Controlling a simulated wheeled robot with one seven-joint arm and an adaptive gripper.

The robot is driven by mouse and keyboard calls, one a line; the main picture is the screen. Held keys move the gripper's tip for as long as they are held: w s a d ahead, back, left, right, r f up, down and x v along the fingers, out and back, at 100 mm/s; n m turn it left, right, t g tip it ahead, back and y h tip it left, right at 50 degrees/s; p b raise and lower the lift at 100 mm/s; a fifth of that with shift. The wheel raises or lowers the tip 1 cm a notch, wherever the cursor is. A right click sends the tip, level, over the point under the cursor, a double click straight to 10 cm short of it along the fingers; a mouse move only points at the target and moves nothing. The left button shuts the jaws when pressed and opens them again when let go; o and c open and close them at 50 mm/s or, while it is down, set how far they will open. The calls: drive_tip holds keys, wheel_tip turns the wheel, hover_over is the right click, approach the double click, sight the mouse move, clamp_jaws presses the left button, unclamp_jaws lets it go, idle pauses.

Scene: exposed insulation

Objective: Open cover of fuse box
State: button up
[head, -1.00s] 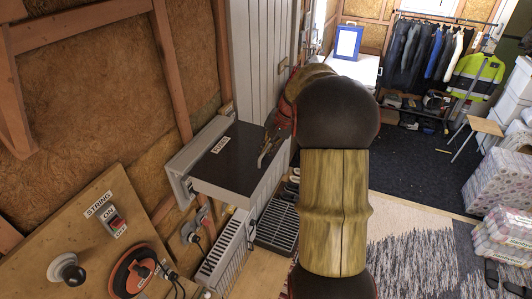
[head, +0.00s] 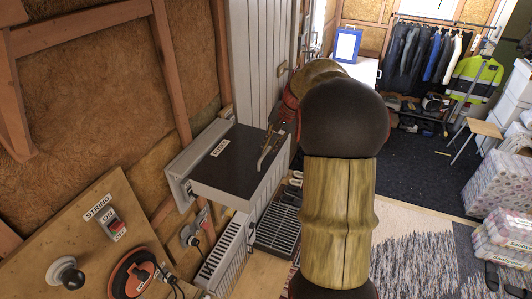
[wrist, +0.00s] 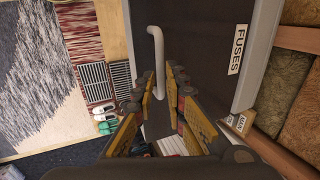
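The fuse box (head: 222,199) is mounted on the wall left of my arm in the head view. Its dark cover (head: 232,172) bears a white FUSES label and lies flat on the box, with no gap visible. In the wrist view the dark cover (wrist: 205,42) fills the upper middle, with a pale curved handle (wrist: 155,45) on it. My gripper (wrist: 160,78) has its yellow-padded fingers apart, on either side of the handle's lower end. Contact with the handle cannot be told. In the head view my gripper (head: 267,150) is over the cover's right part.
A wooden board (head: 80,245) with a switch, a knob and an orange cable reel (head: 133,274) is at the lower left. A white radiator (head: 226,255) stands below the box. White panelling (head: 262,60) rises behind it. Rugs and open floor lie to the right.

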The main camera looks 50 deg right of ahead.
drive_tip(key=v, duration=0.8)
drive_tip(key=shift+w+a, duration=0.1)
